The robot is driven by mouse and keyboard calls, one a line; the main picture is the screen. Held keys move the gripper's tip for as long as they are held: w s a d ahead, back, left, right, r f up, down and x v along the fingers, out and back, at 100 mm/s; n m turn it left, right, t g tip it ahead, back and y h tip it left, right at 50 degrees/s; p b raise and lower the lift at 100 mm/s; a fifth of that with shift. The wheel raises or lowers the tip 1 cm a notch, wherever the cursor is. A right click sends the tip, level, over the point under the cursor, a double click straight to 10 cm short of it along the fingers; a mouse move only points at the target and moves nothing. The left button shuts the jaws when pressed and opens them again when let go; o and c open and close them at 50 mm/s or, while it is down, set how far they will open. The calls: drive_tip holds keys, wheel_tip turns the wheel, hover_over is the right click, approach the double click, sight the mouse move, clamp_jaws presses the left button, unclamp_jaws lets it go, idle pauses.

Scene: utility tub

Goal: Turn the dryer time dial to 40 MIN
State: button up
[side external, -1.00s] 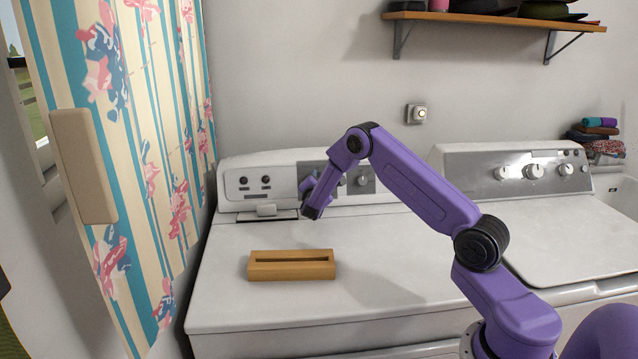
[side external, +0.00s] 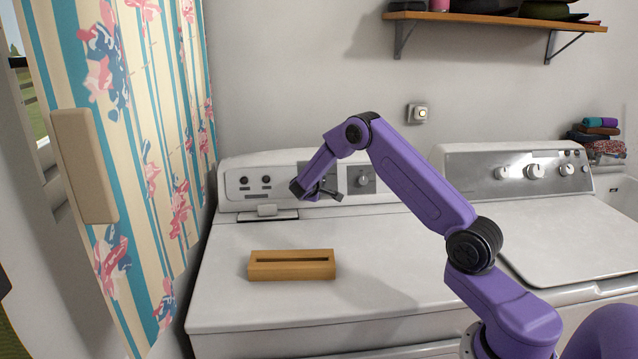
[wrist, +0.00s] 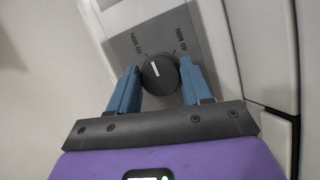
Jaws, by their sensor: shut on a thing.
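The dryer time dial (wrist: 165,84) is a round dark knob with a white pointer line, on a grey panel in the wrist view. The 20 MIN label (wrist: 137,39) is on its left and the 40 MIN label (wrist: 182,39) on its right. The pointer faces up the picture, between the two labels. My gripper (wrist: 159,73) has one blue finger on each side of the knob and is shut on it. In the side view my gripper (side external: 325,191) is at the dryer's control panel (side external: 268,172) and hides part of it.
Another knob (side external: 362,181) shows on the panel just right of my gripper. A wooden slotted block (side external: 291,273) sits on the dryer top (side external: 225,290). A second machine with several knobs (side external: 535,171) stands to the right. A curtain (side external: 150,150) hangs at left.

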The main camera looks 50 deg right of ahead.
drive_tip(key=m+y, duration=0.1)
drive_tip(key=m, duration=0.4)
drive_tip(key=shift+r+y, duration=0.1)
drive_tip(key=shift+y, duration=0.3)
drive_tip(key=shift+m+y, duration=0.7)
drive_tip(key=shift+m, duration=1.2)
drive_tip(key=o, duration=1.1)
drive_tip(key=shift+c, duration=0.2)
drive_tip(key=v, duration=1.7)
drive_tip(key=shift+r, duration=0.3)
drive_tip(key=shift+a, duration=0.1)
